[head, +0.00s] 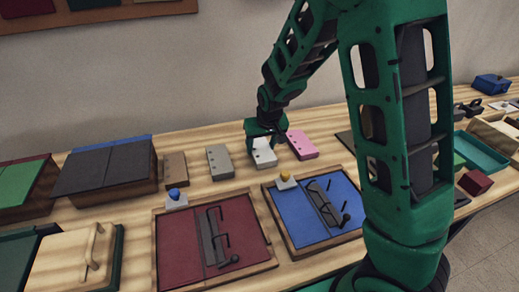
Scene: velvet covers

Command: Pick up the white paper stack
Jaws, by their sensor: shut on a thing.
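The white paper stack (265,155) is a small pale block in the middle of the wooden table, between a grey block and a pink block. My gripper (264,142) is over it, pointing down, and is shut on it. The fingers and the arm hide part of the stack's top and sides. I cannot tell whether the stack is still touching the table.
The grey block (220,162) stands close on the left and the pink block (302,145) close on the right. Red (177,236) and blue (295,217) framed panels with black hooks lie in front. Dark-lidded boxes (100,168) stand at left.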

